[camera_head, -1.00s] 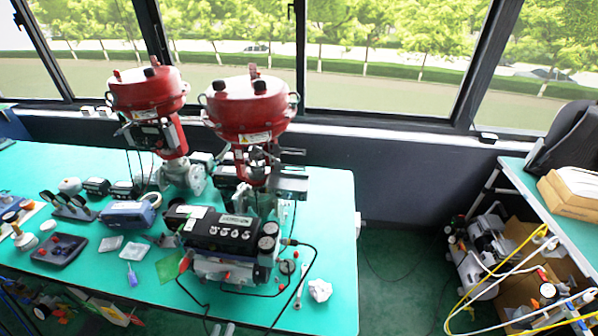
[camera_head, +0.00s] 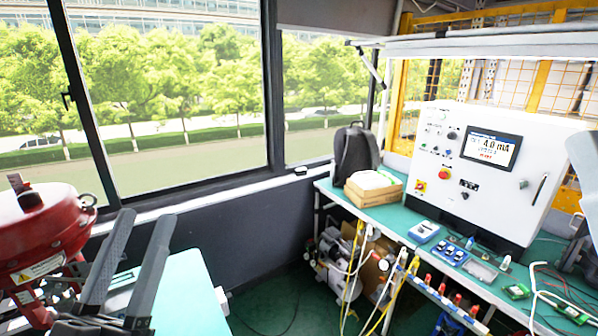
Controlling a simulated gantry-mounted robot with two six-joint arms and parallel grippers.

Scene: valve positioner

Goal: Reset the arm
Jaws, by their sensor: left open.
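My left gripper (camera_head: 146,216) is at the lower left of the head view. Its two long dark fingers point up and stand apart, with nothing between them. It shows in front of the red valve actuator (camera_head: 45,232) and the left table's edge; I cannot tell whether it touches either. The actuator is cut off by the left edge of the view, and its lower part is partly hidden. My right gripper is not in view.
A white control cabinet (camera_head: 478,190) with a lit display (camera_head: 491,149) stands on the right bench. A compressor (camera_head: 335,262) and hoses occupy the floor below. Bare floor shows between the tables.

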